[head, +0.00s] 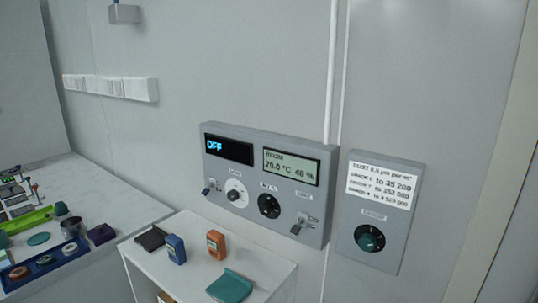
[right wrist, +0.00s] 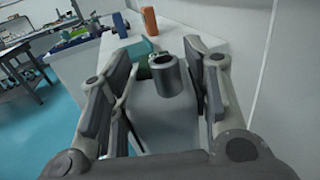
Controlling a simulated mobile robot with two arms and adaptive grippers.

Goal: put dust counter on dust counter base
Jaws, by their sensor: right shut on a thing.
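My right gripper (right wrist: 168,62) shows in the right wrist view, its fingers on both sides of a light grey box-like body with a dark grey cylinder on top. I take this to be the dust counter (right wrist: 165,75); its lower part is hidden by my gripper. Beyond it a teal piece (right wrist: 136,50) lies on the white cabinet top; the head view shows it at the front edge, with a raised flap (head: 230,287). A flat black piece (head: 151,238) lies at the cabinet's back left. I cannot tell which is the dust counter base. My left gripper is out of view.
A blue device (head: 175,249) and an orange device (head: 216,244) stand on the white cabinet (head: 195,276). A grey control panel (head: 268,180) and a smaller dust panel (head: 377,211) are on the wall behind. A cluttered table (head: 110,196) stands at the left.

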